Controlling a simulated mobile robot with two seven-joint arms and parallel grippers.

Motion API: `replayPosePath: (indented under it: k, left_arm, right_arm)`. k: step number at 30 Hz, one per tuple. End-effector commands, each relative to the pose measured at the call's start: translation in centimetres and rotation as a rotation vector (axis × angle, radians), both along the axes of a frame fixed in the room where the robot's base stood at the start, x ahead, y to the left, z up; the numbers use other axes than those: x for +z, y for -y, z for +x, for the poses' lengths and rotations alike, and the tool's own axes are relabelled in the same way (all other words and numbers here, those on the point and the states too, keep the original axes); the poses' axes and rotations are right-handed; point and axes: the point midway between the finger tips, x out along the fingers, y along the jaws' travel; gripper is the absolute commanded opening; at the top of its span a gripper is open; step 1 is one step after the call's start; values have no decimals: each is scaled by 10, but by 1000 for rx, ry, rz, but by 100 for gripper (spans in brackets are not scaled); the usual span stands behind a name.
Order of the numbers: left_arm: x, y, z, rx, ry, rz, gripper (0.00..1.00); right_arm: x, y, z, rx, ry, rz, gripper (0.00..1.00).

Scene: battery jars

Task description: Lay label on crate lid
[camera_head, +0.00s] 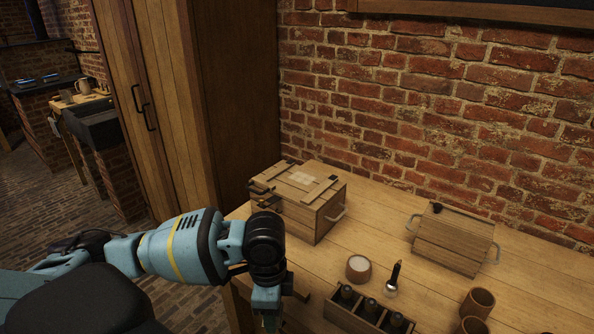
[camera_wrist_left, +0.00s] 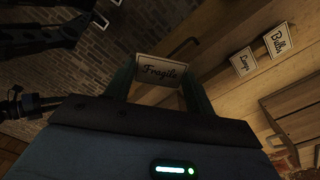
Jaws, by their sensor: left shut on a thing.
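My left gripper (camera_wrist_left: 160,88) is shut on a cream label reading "Fragile" (camera_wrist_left: 160,71), held between its fingertips in the left wrist view. In the head view my left arm reaches down at the table's front-left edge; the fingertips and held label are cut off or hidden there. The wooden crate (camera_head: 318,217) stands at the back left of the table, beyond my arm. Its lid (camera_head: 284,189) is closed, with raised slats and a paler rectangular patch (camera_head: 301,178) in the middle. My right gripper is not in view.
Two more labels, "Lamps" (camera_wrist_left: 243,62) and "Bulbs" (camera_wrist_left: 277,40), lie on wood in the wrist view. A smaller wooden box (camera_head: 452,240), a white-topped jar (camera_head: 358,269), a dark-handled tool (camera_head: 393,278), a bottle rack (camera_head: 345,318) and brown cups (camera_head: 477,303) stand to the right.

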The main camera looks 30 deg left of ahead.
Motion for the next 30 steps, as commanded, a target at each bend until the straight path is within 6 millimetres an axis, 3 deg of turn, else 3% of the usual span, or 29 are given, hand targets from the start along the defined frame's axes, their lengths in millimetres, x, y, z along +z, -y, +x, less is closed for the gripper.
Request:
replayPosePath:
  k: [12,18,30]
  left_arm:
    - [47,41,22,700,-13,9,34]
    - [63,53,27,946,-12,22,34]
    - [71,58,29,1067,-10,29,34]
  right_arm:
    - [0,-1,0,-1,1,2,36]
    - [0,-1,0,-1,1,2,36]
    - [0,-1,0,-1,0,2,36]
